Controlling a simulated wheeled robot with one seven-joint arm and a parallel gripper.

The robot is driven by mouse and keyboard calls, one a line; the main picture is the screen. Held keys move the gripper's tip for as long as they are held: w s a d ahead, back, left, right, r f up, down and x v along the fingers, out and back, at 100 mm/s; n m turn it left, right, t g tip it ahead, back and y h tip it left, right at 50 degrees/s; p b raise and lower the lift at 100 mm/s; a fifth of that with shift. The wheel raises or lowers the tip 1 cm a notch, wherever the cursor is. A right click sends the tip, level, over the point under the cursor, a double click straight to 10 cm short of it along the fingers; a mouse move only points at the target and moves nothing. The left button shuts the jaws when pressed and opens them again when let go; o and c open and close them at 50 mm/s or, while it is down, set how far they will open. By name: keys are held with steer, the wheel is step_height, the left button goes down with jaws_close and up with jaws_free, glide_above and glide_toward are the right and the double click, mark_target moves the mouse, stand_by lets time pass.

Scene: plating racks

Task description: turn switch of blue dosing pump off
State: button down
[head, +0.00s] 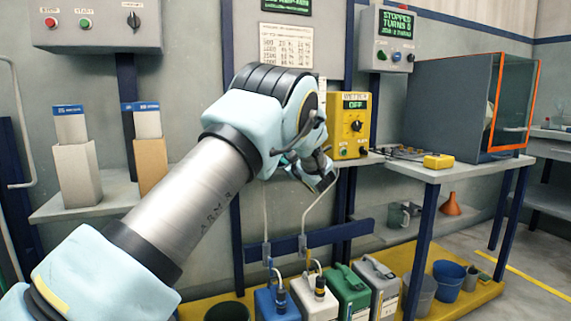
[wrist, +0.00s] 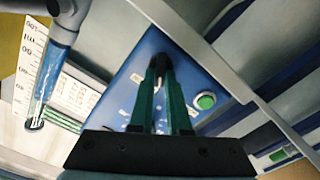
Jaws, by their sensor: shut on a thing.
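The blue dosing pump (wrist: 133,78) shows in the wrist view as a tilted blue front panel with white marks and a green button (wrist: 206,101). Its dark switch (wrist: 161,61) is between my fingertips, largely hidden by them. My gripper (wrist: 160,72) is shut on this switch, and its green fingers point at the panel. The way the switch points cannot be read. In the head view my gripper (head: 318,180) is beyond my arm, and the arm hides the blue pump.
A yellow unit (head: 338,148) with a display reading OFF stands right of my gripper. A graduated tube (wrist: 48,72) with blue liquid is left in the wrist view. Several canisters, including a green one (head: 346,292), stand below. A grey cabinet (head: 445,105) stands on the right bench.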

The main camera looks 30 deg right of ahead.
stand_by(0.3)
steer(key=c, duration=0.9)
jaws_free()
steer(key=s, duration=0.3)
steer(key=s+a, duration=0.1)
steer(key=s, duration=0.6)
steer(key=shift+s+a, duration=0.15)
steer(key=shift+s, duration=0.25)
